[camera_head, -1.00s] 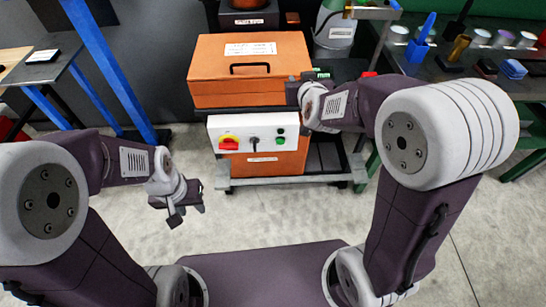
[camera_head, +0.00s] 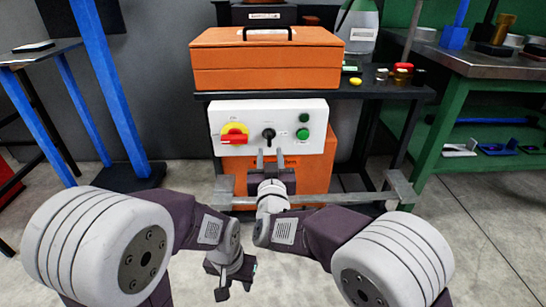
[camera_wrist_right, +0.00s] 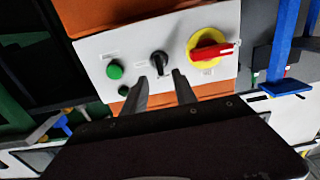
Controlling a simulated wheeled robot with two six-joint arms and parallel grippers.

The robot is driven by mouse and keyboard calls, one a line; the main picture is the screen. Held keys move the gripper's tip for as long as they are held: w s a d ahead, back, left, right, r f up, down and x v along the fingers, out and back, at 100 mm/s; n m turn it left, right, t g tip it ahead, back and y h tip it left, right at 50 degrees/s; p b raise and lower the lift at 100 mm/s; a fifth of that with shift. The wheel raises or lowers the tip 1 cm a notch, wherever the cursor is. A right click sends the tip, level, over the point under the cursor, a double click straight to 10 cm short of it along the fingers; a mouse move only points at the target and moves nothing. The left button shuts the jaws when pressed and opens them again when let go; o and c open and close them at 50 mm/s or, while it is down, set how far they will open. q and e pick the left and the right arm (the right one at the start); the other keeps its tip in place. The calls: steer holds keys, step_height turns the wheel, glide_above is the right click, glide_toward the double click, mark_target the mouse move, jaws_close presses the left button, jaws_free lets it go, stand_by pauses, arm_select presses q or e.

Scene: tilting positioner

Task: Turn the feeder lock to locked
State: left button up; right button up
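A white control panel (camera_head: 268,151) carries a black rotary knob (camera_head: 268,134) in its middle, which I take for the feeder lock; its label is too small to read. In the right wrist view the knob (camera_wrist_right: 158,62) has a pointer tilted slightly off upright. My right gripper (camera_head: 270,156) is open, just below and in front of the knob. In the right wrist view its fingertips (camera_wrist_right: 160,76) are spread on either side below the knob, with nothing between them; contact cannot be told. My left gripper (camera_head: 233,285) hangs low, away from the panel, apparently open and empty.
A red-and-yellow rotary switch (camera_head: 234,135) sits left of the knob, and two green buttons (camera_head: 303,133) sit right of it. An orange case (camera_head: 265,68) stands above the panel. A grey rail (camera_head: 352,197) runs below. Blue posts stand left, a green bench right.

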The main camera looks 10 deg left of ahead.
mark_target(270, 141)
steer(key=p, duration=0.1)
steer(key=w+p, duration=0.1)
steer(key=w+r+p, duration=0.1)
steer(key=shift+a, duration=0.25)
steer(key=b+x, duration=0.1)
steer(key=x, duration=0.2)
steer(key=f+b+x, duration=0.1)
steer(key=x, duration=0.2)
steer(key=shift+f, duration=0.1)
steer(key=shift+w+a, duration=0.15)
steer(key=shift+w, duration=0.35)
jaws_close()
